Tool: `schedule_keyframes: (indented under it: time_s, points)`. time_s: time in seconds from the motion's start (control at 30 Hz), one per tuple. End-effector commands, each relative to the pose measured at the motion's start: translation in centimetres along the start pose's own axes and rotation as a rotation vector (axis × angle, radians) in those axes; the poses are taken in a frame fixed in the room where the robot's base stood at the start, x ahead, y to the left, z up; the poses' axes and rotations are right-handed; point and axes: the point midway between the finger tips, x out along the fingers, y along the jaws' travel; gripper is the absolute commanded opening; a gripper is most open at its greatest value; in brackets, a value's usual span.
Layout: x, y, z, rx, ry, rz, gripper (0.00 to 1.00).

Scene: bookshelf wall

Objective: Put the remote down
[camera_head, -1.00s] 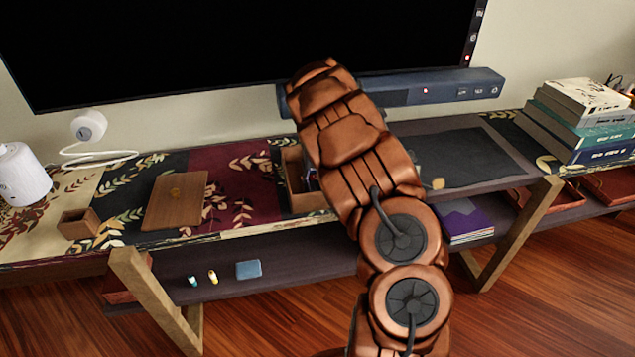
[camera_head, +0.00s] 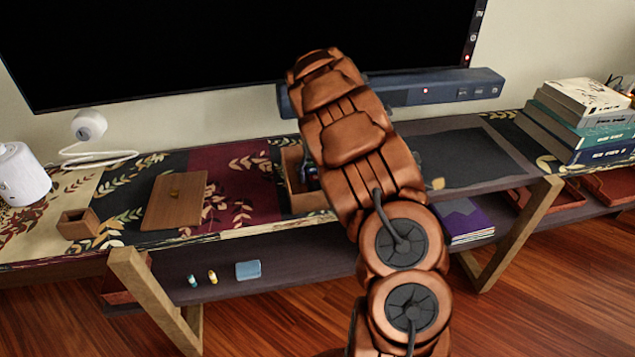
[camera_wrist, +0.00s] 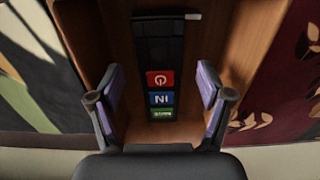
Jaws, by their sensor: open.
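The remote (camera_wrist: 160,50) is long and black, with red, blue and green buttons at its near end in the wrist view. It lies in a brown wooden box (camera_wrist: 215,30), between the box's side walls. My gripper (camera_wrist: 160,83) is open, with one purple-padded finger on each side of the remote and a visible gap to it. In the head view my arm hides the gripper and most of the remote. The box (camera_head: 306,202) stands on the patterned shelf top, left of my arm.
A soundbar (camera_head: 440,88) lies behind my arm under the large screen (camera_head: 240,40). A flat wooden case (camera_head: 175,201) and a small wooden cup (camera_head: 78,223) stand to the left. A book stack (camera_head: 585,130) stands at the right. The dark mat (camera_head: 470,158) is bare.

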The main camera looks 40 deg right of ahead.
Motion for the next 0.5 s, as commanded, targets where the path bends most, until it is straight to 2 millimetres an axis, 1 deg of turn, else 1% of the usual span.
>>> schedule_keyframes:
  time_s: [0.03,0.2,0.4,0.5]
  points:
    - [-1.1,0.0,-0.1,-0.001,0.004,0.0,0.79]
    - [-4.5,0.0,-0.1,-0.001,0.006,-0.001,0.79]
    - [-7.3,0.0,-0.1,-0.001,0.004,0.001,0.79]
    - [-8.2,0.0,-0.1,-0.001,0.004,0.0,0.79]
